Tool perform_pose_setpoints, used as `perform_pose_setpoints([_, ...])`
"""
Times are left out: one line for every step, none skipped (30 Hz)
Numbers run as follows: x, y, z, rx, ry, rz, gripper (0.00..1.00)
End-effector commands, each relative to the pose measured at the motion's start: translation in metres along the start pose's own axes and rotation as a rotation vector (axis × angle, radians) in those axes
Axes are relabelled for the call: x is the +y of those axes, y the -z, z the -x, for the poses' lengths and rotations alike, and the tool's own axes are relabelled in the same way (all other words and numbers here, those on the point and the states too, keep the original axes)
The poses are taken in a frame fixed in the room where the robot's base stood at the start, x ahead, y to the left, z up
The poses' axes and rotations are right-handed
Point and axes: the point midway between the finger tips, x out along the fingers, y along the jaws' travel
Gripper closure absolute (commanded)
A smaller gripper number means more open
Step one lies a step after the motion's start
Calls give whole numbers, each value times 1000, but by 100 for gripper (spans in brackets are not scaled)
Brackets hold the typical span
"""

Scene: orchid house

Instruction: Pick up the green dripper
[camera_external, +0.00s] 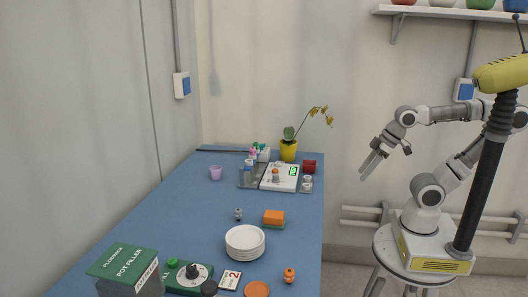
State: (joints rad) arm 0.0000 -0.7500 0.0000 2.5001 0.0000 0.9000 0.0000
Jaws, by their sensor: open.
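My gripper (372,166) is open and empty. It hangs in the air to the right of the blue table (185,215), clear of everything on it. Small green and pink pieces (257,147) stand in a white holder (264,155) at the back of the table. A green dripper may be among them, but they are too small to tell. A small green knob-like piece (173,263) also shows at the front, by a dark green box. I cannot tell which green thing is the dripper.
A yellow pot with an orchid (288,150) stands at the back. In front are a grey tray (246,182), a white scale (281,178) and dark red blocks (309,166). Nearer are a plate stack (245,242), an orange-green sponge (273,218) and a pot filler box (125,268). The table's middle left is bare.

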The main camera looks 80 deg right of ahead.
Motion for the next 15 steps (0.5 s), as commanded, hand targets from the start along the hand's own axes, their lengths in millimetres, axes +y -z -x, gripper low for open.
perform_pose_setpoints([0, 0, 0, 0, 0, 0, 32])
perform_pose_setpoints([0, 0, 0, 0, 0, 0, 32])
perform_pose_setpoints([0, 0, 0, 0, 0, 0, 32])
perform_pose_setpoints([0, 0, 0, 0, 0, 0, 32])
perform_pose_setpoints([0, 0, 0, 0, 0, 0, 32])
perform_pose_setpoints([0, 0, 0, 0, 0, 0, 32])
perform_pose_setpoints([0, 0, 0, 0, 0, 0, 32])
perform_pose_setpoints([0, 0, 0, 0, 2, -2, 32])
perform_pose_setpoints([-1, 2, 0, 1, 7, -6, 32])
perform_pose_setpoints([-2, 4, 0, 1, 13, -12, 32])
perform_pose_setpoints([-3, 6, -1, 2, 22, -21, 32])
perform_pose_setpoints([-4, 10, -1, 3, 37, -37, 32])
perform_pose_setpoints([-6, 14, -2, 4, 50, -51, 32])
perform_pose_setpoints([-1, 21, -2, 13, 35, -61, 32])
perform_pose_setpoints([6, 31, -2, 30, 7, -70, 32])
